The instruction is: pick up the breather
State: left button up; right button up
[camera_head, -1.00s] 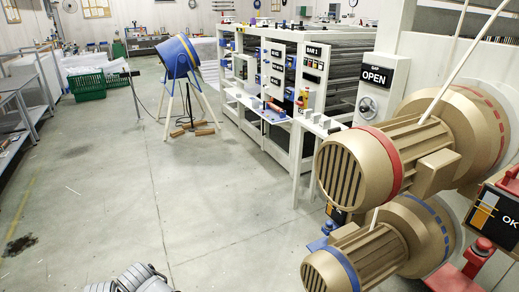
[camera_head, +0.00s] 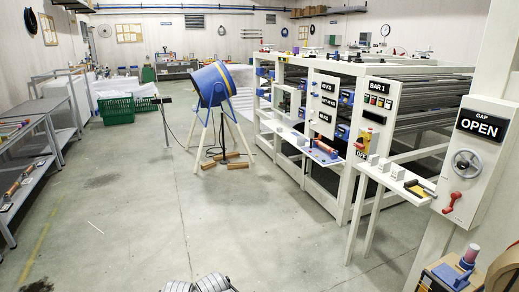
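I cannot pick out the breather for certain in this view. A small blue fitting with a pinkish cylinder on top (camera_head: 462,264) stands at the lower right edge, on a wooden-looking surface; I cannot tell whether it is the breather. Neither of my grippers shows.
A white machine frame with rollers (camera_head: 345,190) and a panel marked OPEN (camera_head: 476,160) stand on the right. Shelves (camera_head: 30,165) line the left.

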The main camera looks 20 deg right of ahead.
aim_at(474, 249)
jog(key=i+z, duration=0.3)
jog(key=z, duration=0.15)
jog(key=i+z, duration=0.35)
jog(key=z, duration=0.15)
jog(key=i+j+z, duration=0.15)
jog(key=i+z, duration=0.15)
jog(key=z, duration=0.15)
jog(key=i+j+z, duration=0.25)
jog(key=z, duration=0.25)
jog(key=i+j+z, duration=0.15)
jog(key=z, duration=0.35)
jog(key=i+j+z, duration=0.2)
jog(key=z, duration=0.3)
jog(key=i+j+z, duration=0.1)
jog(key=j+z, duration=0.65)
jog(key=z, duration=0.2)
jog(key=i+j+z, duration=0.1)
jog(key=j+z, duration=0.7)
jog(key=j, duration=0.15)
jog(key=j+z, duration=0.4)
jog(key=j, duration=0.1)
